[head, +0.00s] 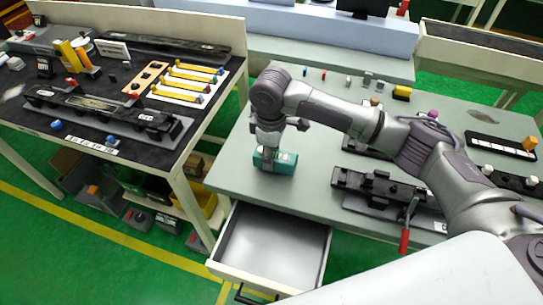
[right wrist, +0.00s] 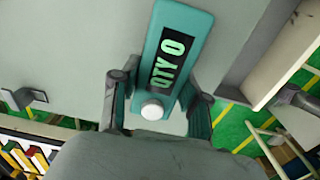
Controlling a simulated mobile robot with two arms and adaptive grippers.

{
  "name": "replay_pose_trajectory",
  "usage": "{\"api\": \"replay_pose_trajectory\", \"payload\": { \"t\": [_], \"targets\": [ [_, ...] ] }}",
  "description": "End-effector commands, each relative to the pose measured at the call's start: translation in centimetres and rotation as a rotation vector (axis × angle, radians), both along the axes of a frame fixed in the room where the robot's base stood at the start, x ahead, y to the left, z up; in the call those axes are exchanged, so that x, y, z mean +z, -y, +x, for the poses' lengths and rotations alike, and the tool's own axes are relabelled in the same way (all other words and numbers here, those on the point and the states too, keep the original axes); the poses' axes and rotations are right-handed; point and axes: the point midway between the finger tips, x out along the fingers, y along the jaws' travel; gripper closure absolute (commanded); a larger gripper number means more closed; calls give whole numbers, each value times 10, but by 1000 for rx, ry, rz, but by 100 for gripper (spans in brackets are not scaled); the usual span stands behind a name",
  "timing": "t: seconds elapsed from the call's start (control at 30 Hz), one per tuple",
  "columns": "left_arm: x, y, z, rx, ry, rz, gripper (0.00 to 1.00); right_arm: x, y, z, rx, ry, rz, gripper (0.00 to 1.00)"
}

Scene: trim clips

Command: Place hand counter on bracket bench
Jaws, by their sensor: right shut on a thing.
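The hand counter (head: 282,163) is a teal block in the head view, at the left end of the grey-green bench (head: 310,135) on the right. In the right wrist view the hand counter (right wrist: 178,48) shows a dark display reading "QTY 0" and a round white button. My right gripper (head: 271,152) points down and is shut on the counter, one finger on each side of it. The counter is at or just above the bench top; I cannot tell whether it touches. My left gripper is not in view.
An open, empty drawer (head: 270,250) sticks out below the bench's front edge. A black fixture (head: 375,185) with a red-handled lever (head: 405,238) stands right of the counter. Another bench (head: 120,150) with black fixtures stands at left. Bare bench top lies around the counter.

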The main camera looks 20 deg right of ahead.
Motion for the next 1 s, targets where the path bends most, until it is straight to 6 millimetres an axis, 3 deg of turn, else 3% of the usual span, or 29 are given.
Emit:
{"api": "replay_pose_trajectory", "payload": {
  "t": [0.13,0.5,0.53,0.67,1.0],
  "targets": [
    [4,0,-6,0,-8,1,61,-14,0,0,0,0,0,94],
    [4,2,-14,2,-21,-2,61,-19,0,0,0,1,1,94],
    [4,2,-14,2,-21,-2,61,-20,0,0,0,0,0,53],
    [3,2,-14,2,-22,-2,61,-19,1,0,0,1,-1,32],
    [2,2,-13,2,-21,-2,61,-18,1,0,0,1,0,30]
  ]
}}
